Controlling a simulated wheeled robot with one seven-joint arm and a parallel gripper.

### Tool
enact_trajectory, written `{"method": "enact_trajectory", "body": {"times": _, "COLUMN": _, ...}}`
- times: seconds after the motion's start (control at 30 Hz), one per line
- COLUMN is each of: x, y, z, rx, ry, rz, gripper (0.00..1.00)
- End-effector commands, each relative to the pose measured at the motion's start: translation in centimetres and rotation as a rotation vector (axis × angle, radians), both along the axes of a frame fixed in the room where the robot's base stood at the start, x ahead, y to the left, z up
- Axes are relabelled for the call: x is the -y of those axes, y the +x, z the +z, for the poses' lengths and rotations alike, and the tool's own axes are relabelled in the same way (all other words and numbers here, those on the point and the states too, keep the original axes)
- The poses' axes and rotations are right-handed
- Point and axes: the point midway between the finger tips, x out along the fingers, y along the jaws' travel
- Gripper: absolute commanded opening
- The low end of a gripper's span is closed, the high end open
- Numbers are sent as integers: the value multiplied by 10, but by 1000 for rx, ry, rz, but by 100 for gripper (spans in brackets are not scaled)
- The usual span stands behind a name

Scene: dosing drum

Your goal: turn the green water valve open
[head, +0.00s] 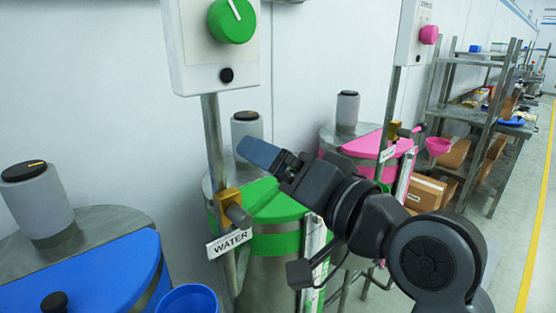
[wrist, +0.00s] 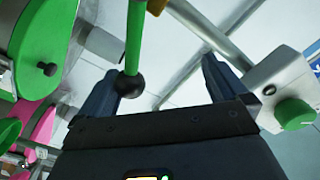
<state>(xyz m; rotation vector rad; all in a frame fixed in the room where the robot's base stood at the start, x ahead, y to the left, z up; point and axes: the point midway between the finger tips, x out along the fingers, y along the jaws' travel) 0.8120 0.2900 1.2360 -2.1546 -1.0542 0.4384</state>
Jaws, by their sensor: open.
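The green water valve shows in the wrist view as a green lever (wrist: 134,45) with a black ball end (wrist: 130,86). The lever comes down from the top edge, near a bit of brass. In the head view, a brass valve body (head: 229,197) sits on the post above the WATER label (head: 230,242); its lever is not clearly visible there. My gripper (head: 258,153) is open in front of the green-lidded drum (head: 268,208). In the wrist view, the lever's ball appears between my fingers (wrist: 160,68), close to the left one. I cannot tell whether they touch.
A white control box with a green knob (head: 232,20) hangs above the valve. A blue-lidded drum (head: 85,270) stands left, a pink-lidded drum (head: 375,146) right. Shelves (head: 480,110) stand farther back. Open floor lies at the far right.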

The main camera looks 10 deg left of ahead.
Motion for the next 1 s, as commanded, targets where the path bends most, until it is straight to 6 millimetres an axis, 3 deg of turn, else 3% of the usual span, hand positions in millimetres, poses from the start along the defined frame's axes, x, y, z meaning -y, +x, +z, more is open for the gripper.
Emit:
{"method": "enact_trajectory", "body": {"times": 0.2, "x": -6, "y": -7, "z": 13, "rx": 2, "ry": 0, "rz": 1, "gripper": 100}}
{"method": "enact_trajectory", "body": {"times": 1.0, "x": -21, "y": -26, "z": 28, "rx": 1, "ry": 0, "rz": 1, "gripper": 100}}
